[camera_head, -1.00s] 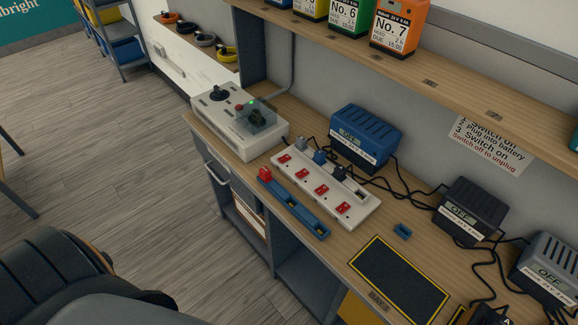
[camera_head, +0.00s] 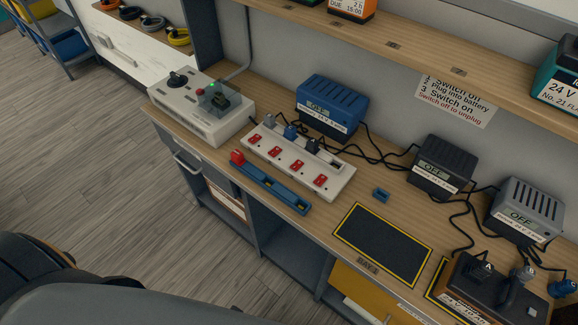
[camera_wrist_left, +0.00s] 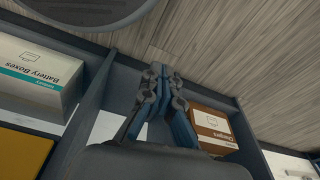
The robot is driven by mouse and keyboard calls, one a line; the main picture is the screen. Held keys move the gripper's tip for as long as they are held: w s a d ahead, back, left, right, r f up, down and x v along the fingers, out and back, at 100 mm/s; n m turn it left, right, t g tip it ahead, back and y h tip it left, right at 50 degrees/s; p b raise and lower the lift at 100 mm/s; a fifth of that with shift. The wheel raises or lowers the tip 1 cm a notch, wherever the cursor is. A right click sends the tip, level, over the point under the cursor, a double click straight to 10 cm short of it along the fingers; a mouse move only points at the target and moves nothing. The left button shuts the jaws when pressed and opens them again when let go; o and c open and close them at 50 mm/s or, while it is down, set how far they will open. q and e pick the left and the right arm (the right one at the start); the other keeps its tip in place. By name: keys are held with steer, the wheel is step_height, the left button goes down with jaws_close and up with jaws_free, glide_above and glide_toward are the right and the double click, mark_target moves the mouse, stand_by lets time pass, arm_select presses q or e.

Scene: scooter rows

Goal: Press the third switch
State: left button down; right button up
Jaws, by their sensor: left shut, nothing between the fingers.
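A white power strip (camera_head: 330,184) lies on the wooden workbench. It carries a row of several red switches, and the third from the left (camera_head: 298,165) sits right of the middle. Grey, blue and black plugs (camera_head: 290,132) stand along its back side. My left gripper (camera_wrist_left: 165,72) shows only in the left wrist view. Its fingers are together and empty, in front of the open shelves under a bench and apart from the strip. My right gripper is in neither view.
A blue tray with a red piece (camera_head: 270,183) lies before the strip. A white control box (camera_head: 200,120) stands left, a blue charger (camera_head: 333,105) behind. Dark (camera_head: 442,165) and grey (camera_head: 527,207) chargers with cables stand right. Boxes (camera_wrist_left: 38,78) sit on shelves below.

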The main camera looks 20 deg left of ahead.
arm_select(q)
steer(key=w+r+t, duration=0.1)
steer(key=w+r, duration=0.4)
steer(key=r, duration=0.6)
steer(key=w+d+r+t, duration=0.1)
steer(key=w+r, duration=0.3)
steer(key=r, duration=0.6)
steer(key=w+r+t, duration=0.1)
steer(key=w+r, duration=0.4)
steer(key=r, duration=0.6)
steer(key=w+r+t+h, duration=0.2)
steer(key=w+r+t, duration=0.2)
steer(key=w, duration=0.4)
steer(key=w+r+m+t+h, duration=0.1)
steer(key=w+r+t, duration=0.3)
steer(key=w, duration=0.5)
steer(key=shift+a+r+m+h, duration=0.15)
steer(key=shift+r+m+h, duration=0.25)
steer(key=shift+h, duration=0.4)
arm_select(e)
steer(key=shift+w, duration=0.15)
arm_select(q)
steer(key=shift+s, duration=0.1)
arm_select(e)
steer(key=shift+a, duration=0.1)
